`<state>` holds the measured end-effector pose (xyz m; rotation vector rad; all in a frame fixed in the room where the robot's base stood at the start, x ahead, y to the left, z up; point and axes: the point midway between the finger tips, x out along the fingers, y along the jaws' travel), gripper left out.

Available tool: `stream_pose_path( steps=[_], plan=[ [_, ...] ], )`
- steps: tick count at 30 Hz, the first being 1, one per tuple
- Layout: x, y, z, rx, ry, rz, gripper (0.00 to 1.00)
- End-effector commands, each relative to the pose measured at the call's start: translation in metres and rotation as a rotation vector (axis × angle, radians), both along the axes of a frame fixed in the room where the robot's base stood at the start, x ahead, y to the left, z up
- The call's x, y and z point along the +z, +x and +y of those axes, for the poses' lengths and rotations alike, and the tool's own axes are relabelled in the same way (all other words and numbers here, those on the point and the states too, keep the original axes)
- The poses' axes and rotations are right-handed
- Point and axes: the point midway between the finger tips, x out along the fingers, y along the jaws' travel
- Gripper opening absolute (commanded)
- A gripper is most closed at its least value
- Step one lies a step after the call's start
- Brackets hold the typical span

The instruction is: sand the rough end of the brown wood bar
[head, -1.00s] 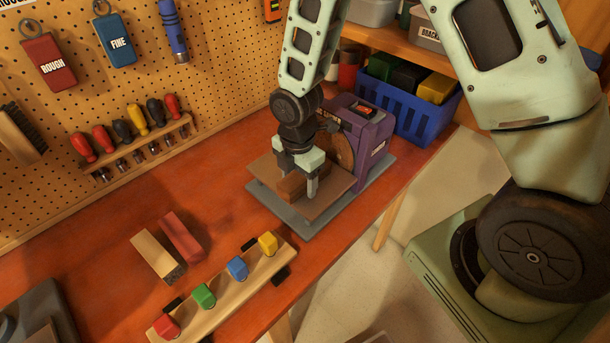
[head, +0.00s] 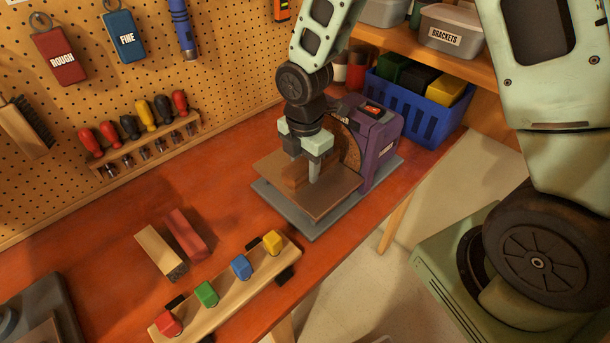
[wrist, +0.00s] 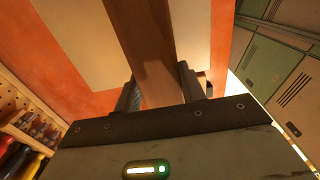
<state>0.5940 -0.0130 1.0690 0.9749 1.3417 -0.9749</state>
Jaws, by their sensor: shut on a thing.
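The brown wood bar (head: 294,174) is held just over the brown work table (head: 330,190) of a purple disc sander (head: 378,143). My gripper (head: 306,168) is shut on it from above. In the wrist view the bar (wrist: 143,45) runs up the picture between the two fingers (wrist: 158,92). The sander's round brown disc (head: 347,146) stands upright just right of my gripper. My gripper hides part of the bar, so I cannot tell whether its end touches the disc or which end is rough.
A tan block (head: 160,252) and a red block (head: 186,234) lie on the orange bench. A wooden rack (head: 225,293) with several coloured blocks stands at the front edge. A blue crate (head: 425,112) is behind the sander. Red ROUGH (head: 58,57) and blue FINE (head: 124,37) tags hang on the pegboard.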

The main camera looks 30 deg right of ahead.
Motion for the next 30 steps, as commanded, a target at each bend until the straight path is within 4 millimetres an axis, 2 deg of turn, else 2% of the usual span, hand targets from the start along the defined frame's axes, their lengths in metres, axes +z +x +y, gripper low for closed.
stream_pose_path(
  steps=[6,14,17,30],
  plan=[
    [0.035,0.001,0.0,-0.002,0.002,-0.005,0.08],
    [0.059,0.0,0.002,0.0,0.003,0.002,0.08],
    [0.058,0.0,0.005,0.001,0.005,0.007,0.08],
    [0.028,-0.003,0.009,0.0,-0.001,0.0,0.08]
  ],
)
